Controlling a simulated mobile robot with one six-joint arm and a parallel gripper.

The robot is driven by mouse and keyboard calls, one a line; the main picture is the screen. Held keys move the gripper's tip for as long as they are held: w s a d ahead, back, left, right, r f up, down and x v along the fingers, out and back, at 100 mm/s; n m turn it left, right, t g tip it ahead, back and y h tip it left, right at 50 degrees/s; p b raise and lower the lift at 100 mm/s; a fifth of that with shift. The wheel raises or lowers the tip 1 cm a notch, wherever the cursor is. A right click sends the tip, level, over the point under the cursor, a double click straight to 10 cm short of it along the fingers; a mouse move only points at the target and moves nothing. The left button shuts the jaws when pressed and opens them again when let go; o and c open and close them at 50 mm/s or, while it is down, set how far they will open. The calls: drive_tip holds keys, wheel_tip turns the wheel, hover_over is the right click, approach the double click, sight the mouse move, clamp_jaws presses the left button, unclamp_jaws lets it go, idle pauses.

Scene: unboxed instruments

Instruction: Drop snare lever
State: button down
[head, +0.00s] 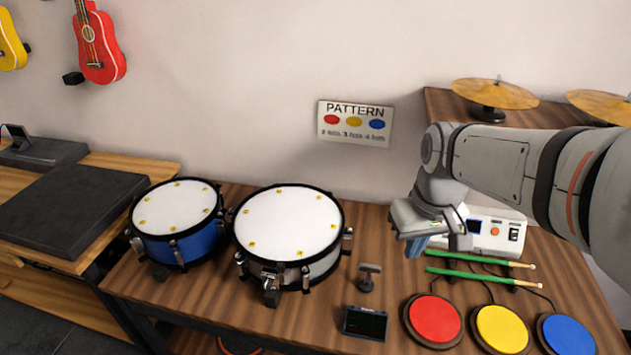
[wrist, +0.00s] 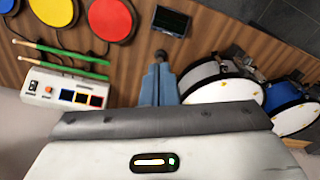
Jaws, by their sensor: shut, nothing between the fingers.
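The grey-shelled snare drum (head: 288,222) with a white head stands on the wooden table, left of my gripper. It also shows at the right in the wrist view (wrist: 215,85). A dark fitting (head: 271,290) sits on its front side and may be the snare lever; its position is too small to tell. My gripper (head: 415,249) hangs above the table, to the right of the drum and apart from it. Its blue fingers are together and empty in the wrist view (wrist: 158,72).
A small dark T-topped post (head: 368,277) stands between drum and gripper. A blue drum (head: 178,222) is at left. A dark screen (head: 365,322), red pad (head: 434,320), yellow pad (head: 502,328), blue pad (head: 567,334), green sticks (head: 470,275) and white control box (head: 490,238) are around.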

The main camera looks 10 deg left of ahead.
sight(286, 262)
drive_tip(key=w+a+n+g+p, duration=0.3)
drive_tip(key=w+a+n, duration=0.4)
drive_tip(key=w+a, duration=0.65)
drive_tip(key=w+a+f+n+g+p, duration=0.1)
drive_tip(key=w+a+f+n, duration=0.1)
drive_tip(key=a, duration=0.4)
drive_tip(key=w+a+f+n+g, duration=0.1)
drive_tip(key=w+a+f+n, duration=0.2)
drive_tip(key=a+f, duration=0.3)
drive_tip(key=shift+w+n+p, duration=0.2)
drive_tip(key=shift+n+p, duration=0.2)
drive_tip(key=shift+n, duration=0.3)
drive_tip(key=shift+f, duration=0.15)
drive_tip(key=p+x, duration=0.2)
drive_tip(key=x, duration=0.7)
drive_tip(key=shift+s+d+f, duration=0.15)
drive_tip(key=shift+s+f, duration=0.1)
drive_tip(key=shift+s, duration=0.05)
drive_tip(key=s+p, duration=0.1)
drive_tip(key=s, duration=0.2)
drive_tip(key=shift+s, duration=0.1)
drive_tip(key=shift+s+a+f, duration=0.15)
drive_tip(key=shift+s+a, duration=0.05)
drive_tip(key=shift+s, duration=0.15)
